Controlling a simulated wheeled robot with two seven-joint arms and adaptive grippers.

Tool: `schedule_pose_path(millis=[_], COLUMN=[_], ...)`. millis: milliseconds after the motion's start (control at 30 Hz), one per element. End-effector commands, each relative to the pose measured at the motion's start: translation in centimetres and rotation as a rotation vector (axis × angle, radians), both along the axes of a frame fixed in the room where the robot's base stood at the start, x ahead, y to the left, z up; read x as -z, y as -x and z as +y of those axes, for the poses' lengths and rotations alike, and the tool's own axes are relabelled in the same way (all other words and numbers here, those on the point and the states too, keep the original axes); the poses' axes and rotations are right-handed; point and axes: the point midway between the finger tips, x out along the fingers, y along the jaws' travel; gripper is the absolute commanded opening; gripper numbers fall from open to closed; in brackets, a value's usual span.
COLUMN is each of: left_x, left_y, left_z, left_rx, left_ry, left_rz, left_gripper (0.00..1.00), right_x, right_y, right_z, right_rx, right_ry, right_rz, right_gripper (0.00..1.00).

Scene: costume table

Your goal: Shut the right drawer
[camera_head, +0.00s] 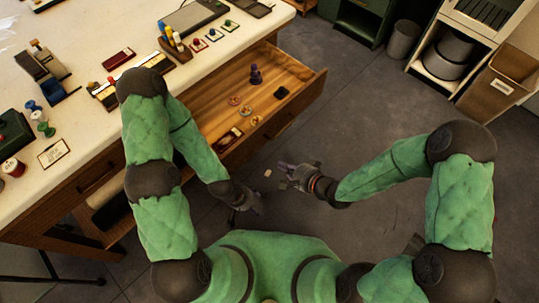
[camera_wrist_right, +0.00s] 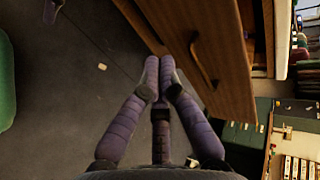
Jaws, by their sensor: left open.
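The right drawer (camera_head: 309,94) is pulled out from under the cream-topped table. It holds a purple spool-like piece, a dark block and several small round items. Its wooden front with a bar handle (camera_wrist_right: 204,64) shows in the right wrist view. My right gripper (camera_head: 283,172) is in front of the drawer front, apart from it in the head view. Its fingers (camera_wrist_right: 160,62) come together at the tips with nothing visible between them, and the drawer front is just beyond and right of them. My left gripper (camera_head: 250,212) is open, low and left of the right one.
The table top (camera_head: 95,30) carries a tray, spools, cards and small tools. A second drawer (camera_head: 95,175) is under its left part. A bin (camera_head: 403,40), a shelf with pots and a cardboard box (camera_head: 490,92) stand at the right. The floor (camera_head: 370,100) between is clear.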

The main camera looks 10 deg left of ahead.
Motion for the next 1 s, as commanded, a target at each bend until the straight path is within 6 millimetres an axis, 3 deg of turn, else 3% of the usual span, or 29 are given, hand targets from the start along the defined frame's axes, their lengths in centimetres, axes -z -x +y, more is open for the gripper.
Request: schedule_pose_path(millis=[567,800,1000], left_x=[3.7,4.5,4.7], left_y=[0.0,0.0,0.0], left_z=[0.0,0.0,0.0], left_rx=[0.0,0.0,0.0], left_ry=[0.0,0.0,0.0], left_rz=[0.0,0.0,0.0], left_gripper=[0.76,0.76,0.76], right_x=[5.2,5.0,4.9], right_y=[-5.0,-7.0,-7.5], right_z=[6.7,9.0,9.7], right_rx=[-0.004,-0.001,-0.001], right_ry=[0.003,0.003,0.003], right_rz=[0.001,0.0,0.002], right_gripper=[0.0,0.0,0.0])
